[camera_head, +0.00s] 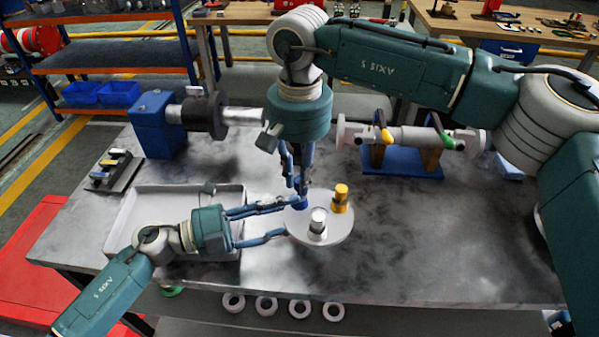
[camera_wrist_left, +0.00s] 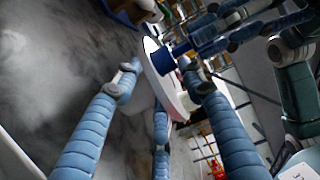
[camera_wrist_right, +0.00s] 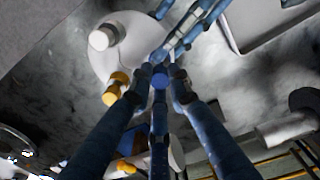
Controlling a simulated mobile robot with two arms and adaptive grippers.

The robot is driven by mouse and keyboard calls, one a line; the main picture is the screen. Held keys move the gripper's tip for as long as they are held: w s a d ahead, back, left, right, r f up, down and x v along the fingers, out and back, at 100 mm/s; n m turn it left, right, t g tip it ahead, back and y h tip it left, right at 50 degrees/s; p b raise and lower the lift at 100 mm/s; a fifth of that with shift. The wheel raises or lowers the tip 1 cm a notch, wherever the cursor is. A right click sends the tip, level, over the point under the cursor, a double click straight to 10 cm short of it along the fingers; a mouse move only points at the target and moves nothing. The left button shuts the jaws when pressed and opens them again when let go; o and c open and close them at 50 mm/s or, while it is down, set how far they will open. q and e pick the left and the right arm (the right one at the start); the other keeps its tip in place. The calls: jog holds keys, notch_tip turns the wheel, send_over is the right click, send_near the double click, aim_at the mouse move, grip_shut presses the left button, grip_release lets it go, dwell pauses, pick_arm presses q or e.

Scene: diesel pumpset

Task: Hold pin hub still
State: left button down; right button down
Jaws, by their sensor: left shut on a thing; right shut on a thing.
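The pin hub (camera_head: 335,230) is a round white disc on the grey table in the head view. A yellow pin (camera_head: 341,197) and a silver-white pin (camera_head: 318,222) stand upright on it. A blue pin (camera_head: 300,203) is at its left part. My left gripper (camera_head: 286,218) comes in from the left and is shut on the disc's rim, with the disc edge between its fingers in the left wrist view (camera_wrist_left: 165,80). My right gripper (camera_head: 298,188) reaches down from above and is shut on the blue pin, also seen in the right wrist view (camera_wrist_right: 160,77). The fingers partly hide the blue pin's base.
A white tray (camera_head: 124,222) lies under my left arm. Behind are a blue block with a metal shaft (camera_head: 238,115) and a grey shaft on a blue stand (camera_head: 400,168). Several white rings (camera_head: 266,306) lie below the front edge. The table's right front is clear.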

jog(key=shift+s+f, duration=0.1)
jog(key=shift+f, duration=0.55)
jog(key=c, duration=1.5)
grip_release()
jog(key=shift+c, duration=0.2)
notch_tip(320, 180, up, 12)
